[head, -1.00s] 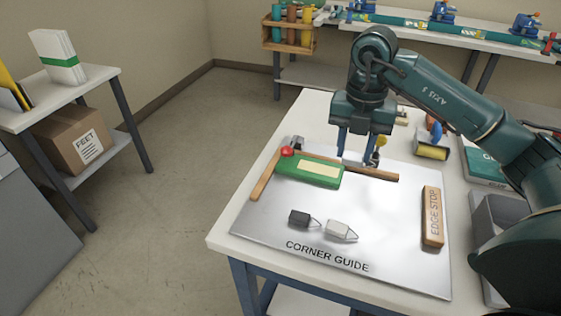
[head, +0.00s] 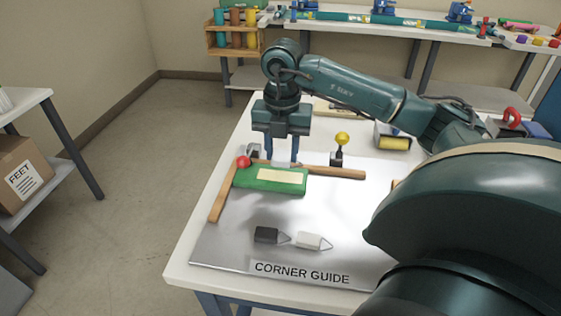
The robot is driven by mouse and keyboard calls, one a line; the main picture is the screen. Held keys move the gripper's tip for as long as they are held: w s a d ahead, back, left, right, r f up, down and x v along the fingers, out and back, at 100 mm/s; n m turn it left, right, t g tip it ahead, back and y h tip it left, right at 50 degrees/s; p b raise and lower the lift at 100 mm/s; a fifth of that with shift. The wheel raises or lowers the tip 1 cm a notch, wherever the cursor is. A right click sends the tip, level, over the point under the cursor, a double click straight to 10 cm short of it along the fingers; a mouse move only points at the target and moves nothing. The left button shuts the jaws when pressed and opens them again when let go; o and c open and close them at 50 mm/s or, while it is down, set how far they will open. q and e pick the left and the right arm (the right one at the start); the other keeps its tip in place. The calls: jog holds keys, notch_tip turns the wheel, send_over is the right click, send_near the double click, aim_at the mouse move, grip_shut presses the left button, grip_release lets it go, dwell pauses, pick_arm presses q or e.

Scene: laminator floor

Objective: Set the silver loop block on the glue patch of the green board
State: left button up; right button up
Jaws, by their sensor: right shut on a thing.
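The green board (head: 243,181) lies on the metal plate, its cream glue patch (head: 282,176) facing up and bare where I see it. My right gripper (head: 282,158) points down just behind the patch in the picture. It is shut on a small silver block (head: 285,164), mostly hidden by the fingers and the board's back edge; I cannot tell whether it touches the board. A dark loop block (head: 266,235) and a white loop block (head: 309,241) lie on the plate in front. My left gripper is out of view.
Wooden guide strips (head: 338,172) run behind and left of the board. A red knob (head: 243,162) is at its back left corner, and a yellow-knobbed clamp (head: 342,139) stands to the right. My right arm covers the plate's right side.

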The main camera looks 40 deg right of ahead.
aim_at(282, 155)
notch_tip(282, 155, down, 3)
jog(key=shift+f, duration=0.2)
jog(key=shift+f, duration=0.15)
jog(key=o, duration=0.9)
jog(key=shift+o, duration=0.2)
